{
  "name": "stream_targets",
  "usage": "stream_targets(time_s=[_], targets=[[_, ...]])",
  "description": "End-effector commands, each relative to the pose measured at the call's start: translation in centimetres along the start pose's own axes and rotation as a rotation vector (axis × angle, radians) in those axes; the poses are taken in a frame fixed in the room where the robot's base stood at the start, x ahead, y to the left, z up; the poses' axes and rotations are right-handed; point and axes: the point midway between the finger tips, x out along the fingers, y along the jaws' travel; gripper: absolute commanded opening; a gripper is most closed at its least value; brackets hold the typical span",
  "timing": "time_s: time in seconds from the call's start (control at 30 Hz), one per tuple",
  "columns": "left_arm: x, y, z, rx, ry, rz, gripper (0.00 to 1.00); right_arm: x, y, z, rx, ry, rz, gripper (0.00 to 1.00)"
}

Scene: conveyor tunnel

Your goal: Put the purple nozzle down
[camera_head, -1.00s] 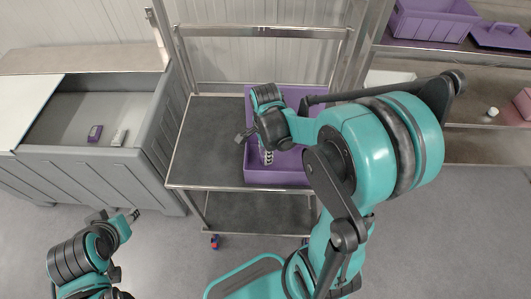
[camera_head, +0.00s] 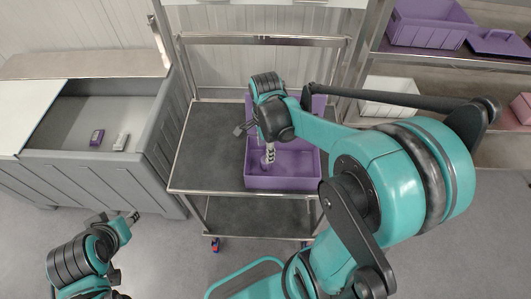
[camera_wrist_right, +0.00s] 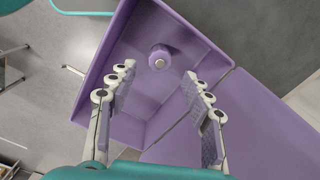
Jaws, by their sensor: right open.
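The purple nozzle (camera_wrist_right: 158,58), round with a pale centre, sits on the floor of a purple bin (camera_wrist_right: 188,30), near one wall. My right gripper (camera_wrist_right: 158,80) is open, its fingers apart and nothing between them. The nozzle is beyond the fingertips and apart from them. In the head view my right gripper (camera_head: 269,154) points down into the purple bin (camera_head: 284,184) on the cart; the nozzle cannot be made out there. My left gripper (camera_head: 133,217) is at the lower left, away from the cart; its jaw state is unclear.
The metal cart (camera_head: 200,150) has a clear dark top left of the bin. A shelf at the right carries a purple bin (camera_head: 430,25) and a white box (camera_head: 388,100).

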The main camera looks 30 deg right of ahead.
Motion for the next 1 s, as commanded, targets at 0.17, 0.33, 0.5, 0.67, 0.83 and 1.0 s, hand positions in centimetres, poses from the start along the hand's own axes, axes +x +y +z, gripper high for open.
stream_targets(time_s=[0.17, 0.33, 0.5, 0.67, 0.83, 1.0], targets=[[-1.1, 0.0, -0.8, 0.0, 0.0, 0.0, 0.4, -3.8, 0.0, 0.0, 0.0, 0.0, 0.0, 0.5], [-1.4, 0.0, -1.0, 0.0, 0.0, 0.0, 0.4, -5.5, 0.0, 0.0, -0.003, 0.0, -0.001, 0.5], [-1.4, 0.0, -1.0, 0.0, 0.0, 0.0, 0.4, -6.7, 1.1, 0.9, -0.195, 0.007, -0.069, 0.5], [-1.4, 0.0, -1.0, 0.0, 0.0, 0.0, 0.4, -8.0, 3.4, 2.9, -0.684, 0.073, -0.243, 0.5], [-1.4, 0.0, -1.0, 0.0, 0.0, 0.0, 0.4, -8.7, 5.7, 4.7, -1.221, 0.234, -0.418, 0.5], [-1.4, 0.0, -1.0, 0.0, 0.0, 0.0, 0.4, -8.8, 6.8, 5.8, -1.558, 0.393, -0.511, 0.5]])
